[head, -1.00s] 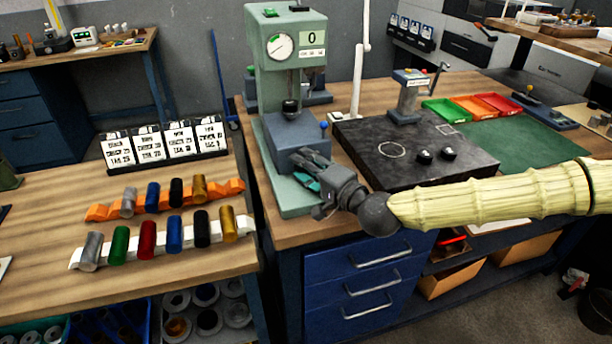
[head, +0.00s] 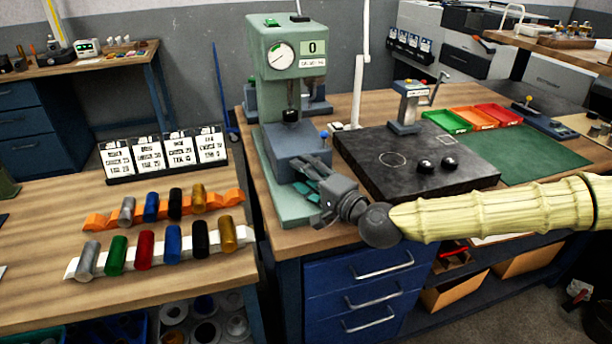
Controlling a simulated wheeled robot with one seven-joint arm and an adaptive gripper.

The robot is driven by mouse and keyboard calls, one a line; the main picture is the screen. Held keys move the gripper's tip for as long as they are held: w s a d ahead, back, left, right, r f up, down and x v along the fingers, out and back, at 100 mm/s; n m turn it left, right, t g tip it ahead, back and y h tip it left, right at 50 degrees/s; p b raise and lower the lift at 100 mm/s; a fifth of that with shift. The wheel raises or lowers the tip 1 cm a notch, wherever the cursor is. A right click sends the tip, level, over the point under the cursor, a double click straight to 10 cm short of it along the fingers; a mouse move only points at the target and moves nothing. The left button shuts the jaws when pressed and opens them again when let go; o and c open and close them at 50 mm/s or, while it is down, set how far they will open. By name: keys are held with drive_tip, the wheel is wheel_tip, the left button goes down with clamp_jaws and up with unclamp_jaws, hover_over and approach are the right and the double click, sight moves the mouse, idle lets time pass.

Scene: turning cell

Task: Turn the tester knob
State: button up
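The tester (head: 270,75) is a green bench machine with a round dial gauge (head: 281,56) and a display reading 0. A grey-blue block (head: 292,148) stands on its base, with a blue ball knob (head: 324,134) at the right side of the block. A black cylindrical part (head: 291,116) sits under the column head. I cannot tell which of these is the knob of the task. My gripper (head: 303,182) is low at the front right of the tester, just before the block. Its fingers look spread apart with nothing seen between them. Whether it touches the tester is unclear.
A black plate (head: 375,172) with two dark knobs and a small grey press (head: 409,105) stand to the right. Coloured trays (head: 470,119) and a green mat (head: 535,148) lie beyond. Several coloured cylinders rest on racks (head: 95,213) at left, before cards (head: 165,150).

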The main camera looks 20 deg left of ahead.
drive_tip(key=shift+s+d+f, duration=0.1)
drive_tip(key=shift+f, duration=0.25)
drive_tip(key=shift+s+d, duration=0.1)
drive_tip(key=shift+d, duration=0.05)
drive_tip(key=shift+r+v, duration=0.2)
drive_tip(key=shift+v, duration=3.55)
